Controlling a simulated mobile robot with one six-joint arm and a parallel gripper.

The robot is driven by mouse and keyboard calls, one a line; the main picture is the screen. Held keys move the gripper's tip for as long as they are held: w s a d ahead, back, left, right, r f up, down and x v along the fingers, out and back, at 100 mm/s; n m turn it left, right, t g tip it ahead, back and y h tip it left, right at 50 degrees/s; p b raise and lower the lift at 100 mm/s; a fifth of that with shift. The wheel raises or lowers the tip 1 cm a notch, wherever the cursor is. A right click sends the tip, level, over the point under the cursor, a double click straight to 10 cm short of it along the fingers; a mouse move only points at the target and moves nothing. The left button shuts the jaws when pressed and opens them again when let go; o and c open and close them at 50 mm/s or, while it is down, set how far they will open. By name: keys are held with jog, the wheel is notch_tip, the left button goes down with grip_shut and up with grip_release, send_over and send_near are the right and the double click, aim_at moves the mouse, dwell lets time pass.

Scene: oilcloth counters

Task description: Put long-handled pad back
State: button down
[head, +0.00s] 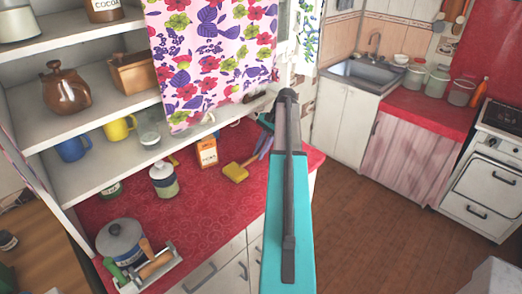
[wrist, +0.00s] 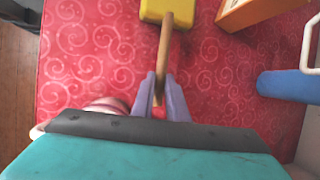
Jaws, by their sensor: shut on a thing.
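The long-handled pad has a yellow block-shaped head (head: 235,172) and a light wooden handle, and it is at the right part of the red counter. In the wrist view its yellow head (wrist: 168,11) is at the top and its handle runs down between my purple fingers. My gripper (wrist: 163,84) is shut on the handle. In the head view my gripper (head: 265,146) is partly hidden behind my teal arm. I cannot tell whether the pad touches the counter.
An orange-and-white box (head: 206,152) stands just left of the pad. A lidded jar (head: 163,180), a grey pot (head: 122,241) and a tool holder (head: 152,268) are further left on the red counter (head: 205,212). Shelves (head: 110,165) and a floral curtain (head: 205,60) are behind. A blue cylinder (wrist: 285,84) is at the wrist view's right.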

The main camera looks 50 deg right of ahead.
jog(key=c, duration=2)
grip_release()
jog(key=shift+r, duration=0.1)
jog(key=shift+b+v, duration=1.15)
jog(key=shift+v, duration=2.5)
jog(key=shift+a, duration=0.1)
